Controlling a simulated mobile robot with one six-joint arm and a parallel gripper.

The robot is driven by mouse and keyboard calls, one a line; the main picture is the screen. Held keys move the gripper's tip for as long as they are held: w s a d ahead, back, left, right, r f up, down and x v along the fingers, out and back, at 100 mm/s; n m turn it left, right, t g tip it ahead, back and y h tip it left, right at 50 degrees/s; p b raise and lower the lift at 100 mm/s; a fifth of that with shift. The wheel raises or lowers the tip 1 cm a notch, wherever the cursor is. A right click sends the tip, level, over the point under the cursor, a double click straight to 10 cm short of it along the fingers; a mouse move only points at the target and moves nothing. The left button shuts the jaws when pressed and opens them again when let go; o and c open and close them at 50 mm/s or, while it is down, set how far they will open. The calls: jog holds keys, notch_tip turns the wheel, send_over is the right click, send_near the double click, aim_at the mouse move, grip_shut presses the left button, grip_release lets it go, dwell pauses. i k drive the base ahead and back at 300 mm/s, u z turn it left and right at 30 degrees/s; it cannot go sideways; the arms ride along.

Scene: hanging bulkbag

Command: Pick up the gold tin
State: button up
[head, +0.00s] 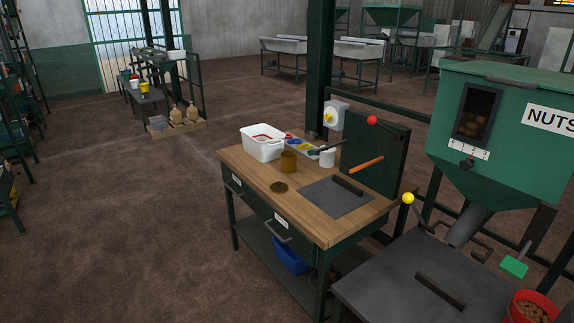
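The gold tin (289,162) stands upright on the wooden workbench (234,157), just right of a white tub. It is a small brownish-gold cylinder and looks open at the top; what is inside is too small to tell. A flat round dark gold disc (279,187), like a lid, lies on the bench in front of the tin. My gripper is not in view.
On the bench are a white tub (262,148), a white cup (327,158), a tray of coloured items (303,147) and a dark plate with a handle (330,199). A green nut hopper (510,140) stands right. Open floor (130,240) lies left.

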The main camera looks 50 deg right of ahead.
aim_at(289, 162)
jog(key=u, duration=0.05)
jog(key=i, duration=1)
jog(key=z, duration=0.05)
